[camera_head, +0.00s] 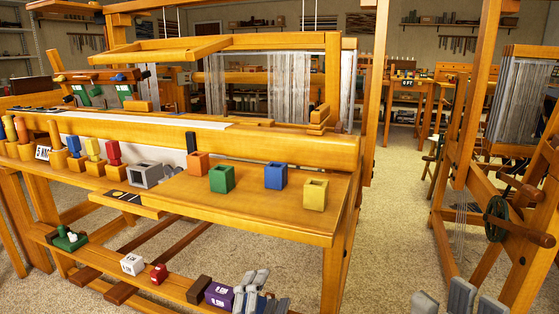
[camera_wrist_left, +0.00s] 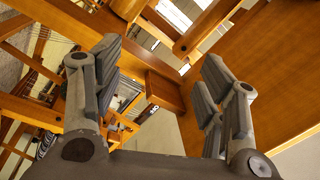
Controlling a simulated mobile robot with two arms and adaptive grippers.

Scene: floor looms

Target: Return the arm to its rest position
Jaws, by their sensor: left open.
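My left gripper (camera_head: 262,291) shows at the bottom middle of the head view, in front of the loom's lower shelf. In the left wrist view its two fingers stand wide apart (camera_wrist_left: 160,72), with nothing between them. Behind them are wooden beams of the loom and a wide orange-brown board. My right gripper (camera_head: 458,299) shows only as grey fingertips at the bottom right of the head view, over the carpet. Its tips look apart, with nothing seen between them. The arm links are outside the head view.
The loom's wooden bench top (camera_head: 240,211) bears orange, green (camera_head: 222,178), blue (camera_head: 275,175) and yellow (camera_head: 315,194) open blocks. The lower shelf holds a purple box (camera_head: 219,295) close to my left gripper. Another loom frame (camera_head: 468,120) stands at right. Carpet (camera_head: 395,220) between them is clear.

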